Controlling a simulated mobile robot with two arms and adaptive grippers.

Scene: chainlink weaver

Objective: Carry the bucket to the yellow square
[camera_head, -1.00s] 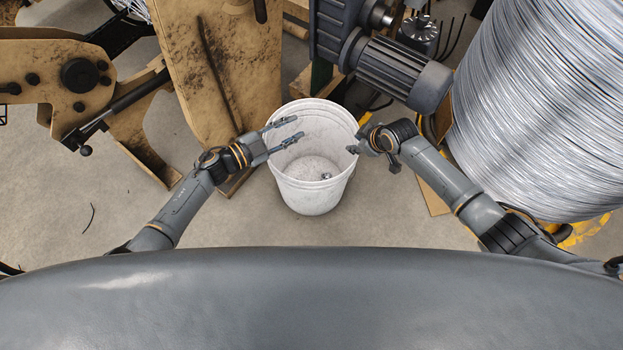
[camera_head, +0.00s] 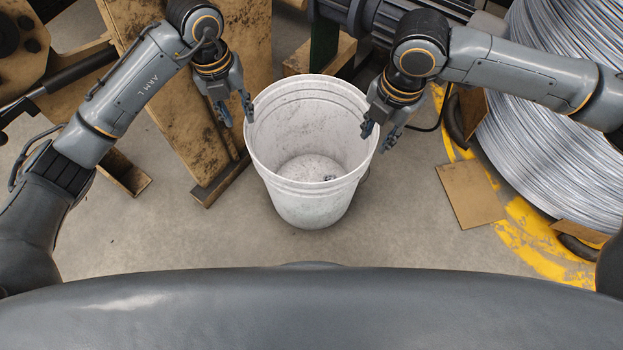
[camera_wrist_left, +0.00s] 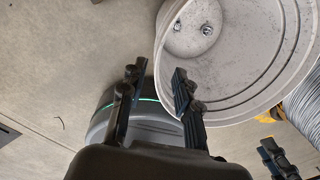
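The white, scuffed bucket (camera_head: 312,205) stands upright on the floor in the middle of the head view. In the left wrist view the bucket (camera_wrist_left: 270,85) fills the upper right, with small metallic bits inside. My left gripper (camera_head: 237,112) is open and empty, fingers pointing down just outside the bucket's left rim. In the left wrist view my left gripper (camera_wrist_left: 155,85) has its fingers apart, one overlapping the rim; contact cannot be told. My right gripper (camera_head: 378,134) is open, fingers pointing down at the right rim. No clear yellow square shows.
Worn yellow paint (camera_head: 535,240) curves on the floor around a large wire spool (camera_head: 560,110) at right. A brown flat plate (camera_head: 469,195) lies on the floor. Tan machinery (camera_head: 235,60) stands behind and left. Bare floor lies in front of the bucket.

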